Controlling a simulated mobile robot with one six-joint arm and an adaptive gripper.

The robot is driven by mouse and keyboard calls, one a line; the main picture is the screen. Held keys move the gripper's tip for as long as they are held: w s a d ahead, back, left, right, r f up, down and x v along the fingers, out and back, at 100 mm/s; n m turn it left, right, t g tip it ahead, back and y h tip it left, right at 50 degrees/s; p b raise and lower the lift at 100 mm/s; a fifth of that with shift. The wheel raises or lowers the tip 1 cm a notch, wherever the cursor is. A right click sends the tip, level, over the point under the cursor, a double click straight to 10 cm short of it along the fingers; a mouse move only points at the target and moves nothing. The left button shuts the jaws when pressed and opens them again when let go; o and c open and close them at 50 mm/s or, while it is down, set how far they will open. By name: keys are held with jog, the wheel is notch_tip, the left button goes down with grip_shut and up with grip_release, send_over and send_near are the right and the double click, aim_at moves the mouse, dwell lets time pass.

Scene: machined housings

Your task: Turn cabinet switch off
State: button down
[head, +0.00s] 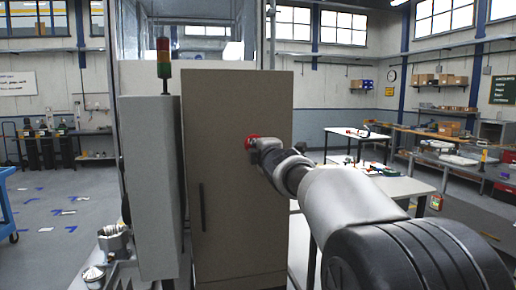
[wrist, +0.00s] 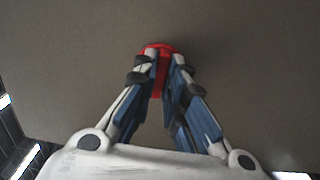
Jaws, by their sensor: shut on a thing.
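The cabinet (head: 233,212) is a tall beige-grey box with a dark vertical handle on its front, in the middle of the head view. Its switch (head: 249,141) is red and sits on the upper right of the cabinet front. My gripper (head: 256,144) reaches it from the right. In the wrist view, the fingers of my gripper (wrist: 166,66) are closed on the red switch (wrist: 157,46), one on each side. Its top edge shows above the fingertips and part of it between them. The fingers hide the rest, so I cannot tell its turn position.
A grey cabinet (head: 150,190) stands close on the left, with a red, yellow and green signal tower (head: 163,66) above it. White tables (head: 385,187) stand behind my arm on the right. Open floor (head: 50,215) lies at the left.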

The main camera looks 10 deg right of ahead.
jog(key=c, duration=1.6)
grip_release()
jog(key=shift+c, duration=0.2)
jog(key=s, duration=1.2)
jog(key=s+a+f+m+g, duration=0.1)
jog(key=s+f+m+g, duration=0.3)
jog(key=s+f, duration=0.5)
jog(key=s+a+f+m+g, duration=0.1)
jog(key=s+f+m+g, duration=0.4)
jog(key=s, duration=1.2)
jog(key=s+a+f+m+g, duration=0.2)
jog(key=s+f+m+g, duration=0.2)
jog(key=s+f+m, duration=0.5)
jog(key=s+f, duration=0.4)
jog(key=f, duration=0.2)
jog(key=shift+s, duration=0.25)
